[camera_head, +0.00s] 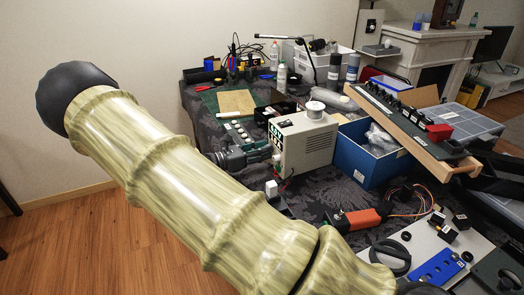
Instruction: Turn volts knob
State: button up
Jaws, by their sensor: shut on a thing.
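A white power supply box (308,148) with a vented side stands on the dark cloth of the table. Its narrow front, with a green-lit display (275,133), faces left. My gripper (268,153) is at this front, just below the display, and is shut on a small knob there. The knob is mostly hidden by the fingers, and its markings are too small to read. My patterned arm crosses the left and middle of the view and hides part of the table in front of the gripper.
A blue box (358,160) stands to the right of the power supply, with a tilted switch panel (410,125) above it. A tape roll (315,108) sits on top of the power supply. An orange-red device (358,219) and a blue part (437,267) lie nearer the front.

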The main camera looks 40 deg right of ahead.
jog(key=o, duration=1.1)
jog(key=shift+c, duration=0.2)
jog(key=shift+a, duration=0.1)
jog(key=v, duration=1.2)
